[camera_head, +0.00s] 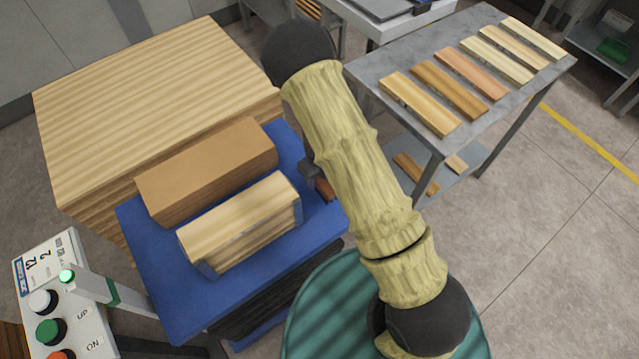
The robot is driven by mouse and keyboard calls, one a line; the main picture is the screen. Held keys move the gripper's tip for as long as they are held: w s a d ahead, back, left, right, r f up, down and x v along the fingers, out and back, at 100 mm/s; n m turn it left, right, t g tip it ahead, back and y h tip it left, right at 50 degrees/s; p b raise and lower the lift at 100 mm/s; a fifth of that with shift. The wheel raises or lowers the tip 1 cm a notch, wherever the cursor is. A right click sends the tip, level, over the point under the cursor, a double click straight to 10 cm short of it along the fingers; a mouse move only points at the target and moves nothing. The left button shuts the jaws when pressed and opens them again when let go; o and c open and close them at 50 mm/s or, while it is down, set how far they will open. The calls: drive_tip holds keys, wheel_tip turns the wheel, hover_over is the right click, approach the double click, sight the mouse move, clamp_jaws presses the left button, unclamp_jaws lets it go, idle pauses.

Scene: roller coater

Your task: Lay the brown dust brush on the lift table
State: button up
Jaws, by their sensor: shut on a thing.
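The lift table (165,285) has a blue top and stands at the centre left, with a dark folded bellows under it. Two wooden blocks lie on it. My gripper (314,178) is over the right part of the blue top, largely hidden behind my arm. It is shut on a small reddish-brown piece, the visible part of the brown dust brush (325,189). The rest of the brush is hidden by my arm. I cannot tell whether the brush touches the blue top.
A brown block (205,170) and a paler block (240,222) fill the middle of the top. A large board stack (150,100) stands behind. A grey table (400,75) with several wood samples is at upper right. A control panel (60,300) is at lower left. The blue front-left strip is bare.

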sight(319, 184)
drive_tip(key=shift+f, duration=1.85)
drive_tip(key=o, duration=0.9)
drive_tip(key=shift+f, duration=0.1)
drive_tip(key=shift+o, duration=0.2)
wheel_tip(319, 184, up, 12)
